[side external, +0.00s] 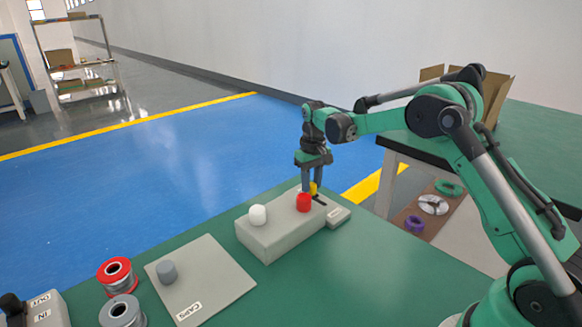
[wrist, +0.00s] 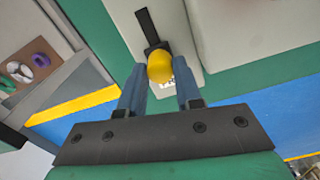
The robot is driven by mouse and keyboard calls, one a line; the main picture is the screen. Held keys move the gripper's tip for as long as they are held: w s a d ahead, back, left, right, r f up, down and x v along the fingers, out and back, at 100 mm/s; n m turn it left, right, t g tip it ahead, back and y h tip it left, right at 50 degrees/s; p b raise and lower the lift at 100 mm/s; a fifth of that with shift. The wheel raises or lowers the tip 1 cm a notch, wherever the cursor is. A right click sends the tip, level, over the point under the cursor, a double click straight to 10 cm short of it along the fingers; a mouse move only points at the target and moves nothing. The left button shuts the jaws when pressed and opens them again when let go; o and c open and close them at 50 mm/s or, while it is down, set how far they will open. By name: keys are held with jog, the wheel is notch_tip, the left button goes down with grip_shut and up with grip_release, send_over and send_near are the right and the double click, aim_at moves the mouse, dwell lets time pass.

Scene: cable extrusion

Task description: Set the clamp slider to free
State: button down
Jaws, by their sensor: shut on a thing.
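The slider has a yellow knob (wrist: 160,67) in a dark straight slot (wrist: 148,24) on a grey control box (side external: 268,243). In the wrist view the knob is at the slot's end nearer my gripper, and the bare slot runs away from it. My gripper (wrist: 160,88) has one finger on each side of the knob and is shut on it. In the side view my gripper (side external: 312,186) points down at the box, and the yellow knob (side external: 313,188) shows partly behind the red knob. A label beside the knob is partly hidden and unreadable.
A grey plate (side external: 210,277) with a grey knob and two spools (side external: 117,277) lie left.

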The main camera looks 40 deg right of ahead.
jog(key=shift+w, duration=0.2)
jog(key=c, duration=0.6)
grip_release()
jog(key=shift+r, duration=2.8)
jog(key=shift+a+r, duration=0.1)
jog(key=shift+r, duration=0.05)
jog(key=s+a+r+n+t, duration=0.1)
jog(key=s+a+r+t, duration=0.3)
jog(key=s+a+r, duration=0.35)
jog(key=s+a+f+t, duration=0.1)
jog(key=s+a, duration=0.1)
jog(key=s, duration=0.3)
jog(key=s+a+f+n+t, duration=0.1)
jog(key=s+a+f+t, duration=0.1)
jog(key=s, duration=0.2)
jog(key=shift+s+a, duration=0.25)
jog(key=shift+s, duration=0.15)
